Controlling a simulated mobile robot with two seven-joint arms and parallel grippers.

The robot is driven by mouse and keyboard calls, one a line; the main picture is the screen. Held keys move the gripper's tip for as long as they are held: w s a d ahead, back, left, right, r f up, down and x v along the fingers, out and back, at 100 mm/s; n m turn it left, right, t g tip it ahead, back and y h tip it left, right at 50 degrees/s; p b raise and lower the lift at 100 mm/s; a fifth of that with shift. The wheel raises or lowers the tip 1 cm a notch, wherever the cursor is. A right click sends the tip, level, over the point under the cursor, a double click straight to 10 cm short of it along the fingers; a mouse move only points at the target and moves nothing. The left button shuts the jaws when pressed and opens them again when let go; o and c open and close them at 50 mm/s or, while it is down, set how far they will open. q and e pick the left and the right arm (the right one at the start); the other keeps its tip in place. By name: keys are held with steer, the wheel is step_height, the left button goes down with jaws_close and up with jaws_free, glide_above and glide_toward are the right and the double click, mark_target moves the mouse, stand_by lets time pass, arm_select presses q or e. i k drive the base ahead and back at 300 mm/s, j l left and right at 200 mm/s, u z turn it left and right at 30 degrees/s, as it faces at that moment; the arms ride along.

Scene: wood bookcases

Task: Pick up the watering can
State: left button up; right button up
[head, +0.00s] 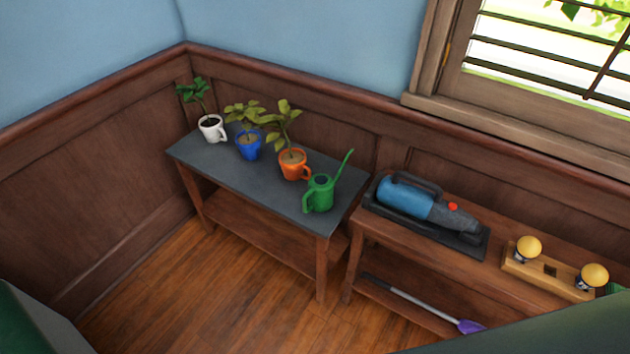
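The green watering can (319,194) stands upright at the right end of a grey-topped wooden table (225,173). Its handle is toward the left and its long thin spout points up and to the right. It stands close to an orange mug planter (293,163), at its lower right. No gripper shows in the head view, and nothing is touching the can.
A blue planter (248,146) and a white mug planter (211,128) hold plants on the same table. A second wooden table (400,245) at the right carries a blue handheld vacuum (408,197) and a wooden stand with yellow-topped objects (545,270). Floor in front is clear.

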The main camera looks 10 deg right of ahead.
mark_target(320, 194)
steer(key=i+j+z, duration=0.15)
steer(key=i+j, duration=0.15)
steer(key=i+j+z, duration=0.1)
steer(key=i+j, duration=0.2)
steer(key=j, duration=0.25)
